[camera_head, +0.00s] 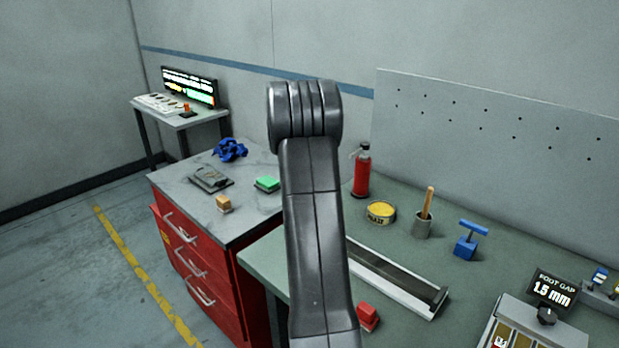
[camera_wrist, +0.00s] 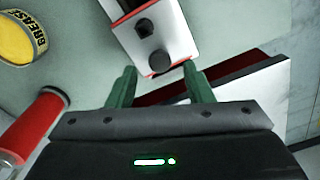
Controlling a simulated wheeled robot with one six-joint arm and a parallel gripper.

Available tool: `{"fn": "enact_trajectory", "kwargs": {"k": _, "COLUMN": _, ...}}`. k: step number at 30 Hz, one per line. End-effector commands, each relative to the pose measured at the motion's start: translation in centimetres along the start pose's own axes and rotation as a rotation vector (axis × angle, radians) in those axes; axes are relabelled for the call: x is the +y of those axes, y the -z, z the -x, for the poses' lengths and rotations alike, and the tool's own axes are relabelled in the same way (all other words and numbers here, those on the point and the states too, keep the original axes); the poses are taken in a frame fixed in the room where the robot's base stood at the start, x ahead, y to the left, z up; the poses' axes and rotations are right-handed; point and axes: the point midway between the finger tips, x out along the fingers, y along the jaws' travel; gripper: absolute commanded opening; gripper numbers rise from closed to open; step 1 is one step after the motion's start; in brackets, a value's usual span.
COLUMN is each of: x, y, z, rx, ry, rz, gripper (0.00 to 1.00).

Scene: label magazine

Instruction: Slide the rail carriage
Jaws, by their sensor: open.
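The long pale rail (camera_head: 398,278) with a dark channel lies on the green bench in the head view; my arm hides its far end. In the wrist view a white block with a dark knob (camera_wrist: 152,57) and a red front edge, seemingly the rail carriage, sits at the top centre. My gripper (camera_wrist: 158,80) is open with its two green fingers apart. The block lies just beyond the fingertips, roughly between them in the picture; I cannot tell whether they touch. My gripper is hidden behind my arm in the head view.
A yellow grease tin (camera_head: 380,212), a red extinguisher (camera_head: 361,172) and a cup with a wooden handle (camera_head: 423,228) stand behind the rail. A blue T-handled block (camera_head: 467,245) is to the right, a red block (camera_head: 368,315) in front. A red drawer cabinet (camera_head: 200,262) adjoins at left.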

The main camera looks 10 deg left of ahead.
Motion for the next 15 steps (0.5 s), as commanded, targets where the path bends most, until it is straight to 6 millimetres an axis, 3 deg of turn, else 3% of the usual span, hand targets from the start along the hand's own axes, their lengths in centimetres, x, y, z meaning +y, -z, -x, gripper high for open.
{"fn": "enact_trajectory", "kwargs": {"k": 9, "x": 0.0, "y": 0.1, "z": 7.3, "rx": 0.004, "ry": -0.001, "rz": 0.001, "gripper": 0.47}}
{"fn": "enact_trajectory", "kwargs": {"k": 15, "x": 0.0, "y": 0.1, "z": 10.3, "rx": 0.003, "ry": -0.001, "rz": 0.001, "gripper": 0.47}}
